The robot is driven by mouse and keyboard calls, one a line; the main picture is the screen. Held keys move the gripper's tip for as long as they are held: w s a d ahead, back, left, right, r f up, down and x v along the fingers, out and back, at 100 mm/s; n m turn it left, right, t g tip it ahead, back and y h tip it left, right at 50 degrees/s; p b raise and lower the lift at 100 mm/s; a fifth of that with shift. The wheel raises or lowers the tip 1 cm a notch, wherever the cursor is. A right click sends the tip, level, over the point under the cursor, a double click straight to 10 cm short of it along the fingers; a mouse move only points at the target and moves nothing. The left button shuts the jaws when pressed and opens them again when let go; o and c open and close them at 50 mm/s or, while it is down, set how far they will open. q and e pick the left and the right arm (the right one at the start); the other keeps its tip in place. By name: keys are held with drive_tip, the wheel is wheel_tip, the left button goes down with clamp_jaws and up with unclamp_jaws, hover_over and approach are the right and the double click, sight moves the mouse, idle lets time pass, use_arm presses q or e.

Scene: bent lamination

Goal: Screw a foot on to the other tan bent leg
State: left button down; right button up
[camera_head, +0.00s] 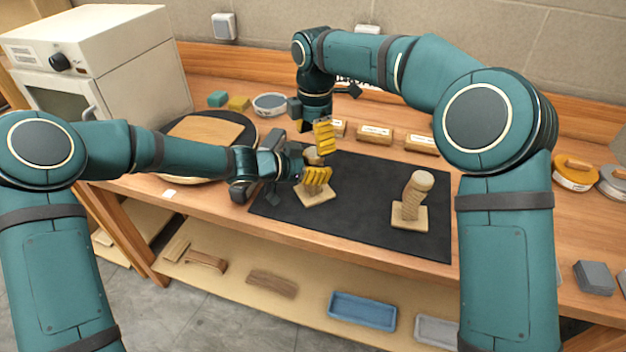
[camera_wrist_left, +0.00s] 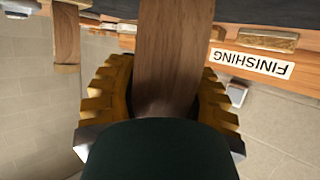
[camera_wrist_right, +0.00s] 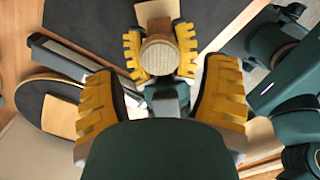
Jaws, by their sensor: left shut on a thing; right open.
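A tan bent leg on a square base plate (camera_head: 316,193) stands on the black mat, left of the other one. My left gripper (camera_head: 317,177) is shut on this leg; the left wrist view shows its wood (camera_wrist_left: 170,50) between the yellow fingers. A round textured tan foot (camera_wrist_right: 159,56) shows at the leg's upper end in the right wrist view; whether it is seated is unclear. My right gripper (camera_wrist_right: 165,98) is open above it, fingers apart and not touching it. The second tan bent leg (camera_head: 412,197) stands at the mat's right, with a round foot (camera_head: 422,180) on top.
The black mat (camera_head: 350,225) is clear between the legs. A board (camera_head: 205,131) lies on a round tray at left, by a white oven (camera_head: 100,60). Labelled wooden blocks (camera_head: 374,134) line the back. A blue tray (camera_head: 362,311) and wood pieces (camera_head: 272,284) lie on the lower shelf.

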sight(315, 152)
drive_tip(key=shift+f, duration=2.05)
drive_tip(key=c, duration=1.3)
drive_tip(key=shift+o, duration=0.2)
drive_tip(key=shift+m, duration=1.6)
drive_tip(key=o, duration=1.2)
drive_tip(key=shift+o, duration=0.2)
drive_tip(key=shift+r, duration=0.1)
